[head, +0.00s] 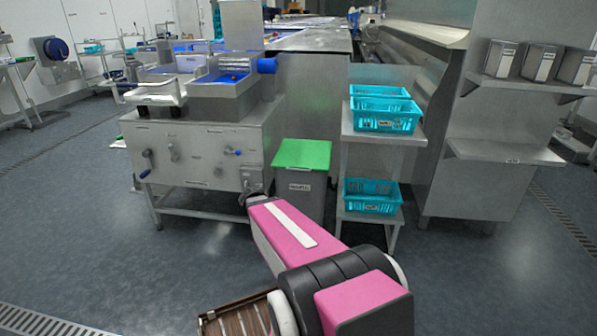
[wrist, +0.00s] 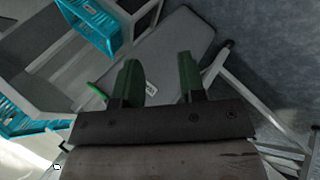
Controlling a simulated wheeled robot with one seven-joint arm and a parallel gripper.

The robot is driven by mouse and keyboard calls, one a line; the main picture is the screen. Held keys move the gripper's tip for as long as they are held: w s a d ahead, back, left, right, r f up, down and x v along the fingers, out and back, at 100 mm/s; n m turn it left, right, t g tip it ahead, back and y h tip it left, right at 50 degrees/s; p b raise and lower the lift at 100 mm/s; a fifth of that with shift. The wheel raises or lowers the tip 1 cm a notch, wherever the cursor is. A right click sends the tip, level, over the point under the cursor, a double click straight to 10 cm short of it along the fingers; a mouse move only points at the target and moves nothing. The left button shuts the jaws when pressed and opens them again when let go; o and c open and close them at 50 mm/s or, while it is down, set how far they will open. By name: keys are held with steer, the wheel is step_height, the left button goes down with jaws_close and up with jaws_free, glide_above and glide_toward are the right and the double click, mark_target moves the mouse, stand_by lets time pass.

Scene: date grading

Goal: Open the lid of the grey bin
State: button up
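The grey bin (head: 299,203) stands on the floor between the steel machine and the crate stand. Its flat green lid (head: 302,154) lies shut on top. In the wrist view the bin's grey wall (wrist: 175,42) lies ahead of the fingers, with its white label showing between them. A thin green strip of the lid (wrist: 97,92) shows left of the fingers. My gripper (wrist: 158,80) is open, with two dark green fingers apart and nothing seen between them. In the head view my pink arm reaches toward the bin's left front; the fingers cannot be made out there. I cannot tell if they touch the bin.
A steel machine (head: 205,148) with levers and knobs stands close left of the bin. A two-shelf stand (head: 385,140) with teal crates (head: 384,120) stands close right. The floor in front (head: 190,240) is mostly clear. Steel shelves with grey containers are farther right.

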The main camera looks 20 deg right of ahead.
steer(key=w+d+r+n+t+h, duration=0.1)
steer(key=w+d+n+t+h, duration=0.1)
steer(key=w+d, duration=0.4)
steer(key=w+d+r+n+t+h, duration=0.2)
steer(key=w+d+t+h, duration=0.2)
steer(key=w+d, duration=0.3)
steer(key=w+d+r+n+t+h, duration=0.2)
steer(key=w+d, duration=0.4)
steer(key=w, duration=0.4)
steer(key=shift+d+r+t+h, duration=0.1)
steer(key=shift+d+t+h, duration=0.25)
steer(key=shift+t+h, duration=0.4)
jaws_close()
